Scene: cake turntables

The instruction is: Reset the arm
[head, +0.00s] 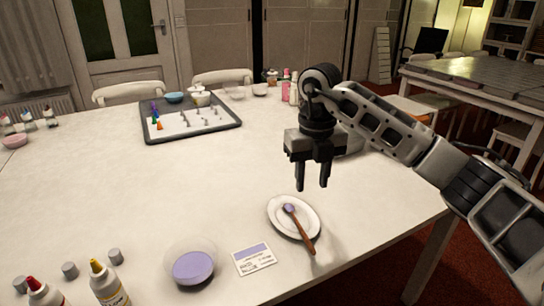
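My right gripper (312,184) hangs above the white table (90,185), pointing down. Its two fingers stand apart with nothing between them. It is above and behind a white oval plate (279,219), apart from it. A spatula with a purple-tipped head and a brown handle (302,230) rests on the plate, its handle reaching over the front rim. My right arm comes in from the right edge. My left arm and gripper do not show.
A clear bowl of purple icing (193,267) and a printed card (254,259) lie left of the plate. Bottles (109,284) and grey caps stand at front left. A dark-rimmed tray (190,132) with small nozzles sits at the back. The table's left middle is clear.

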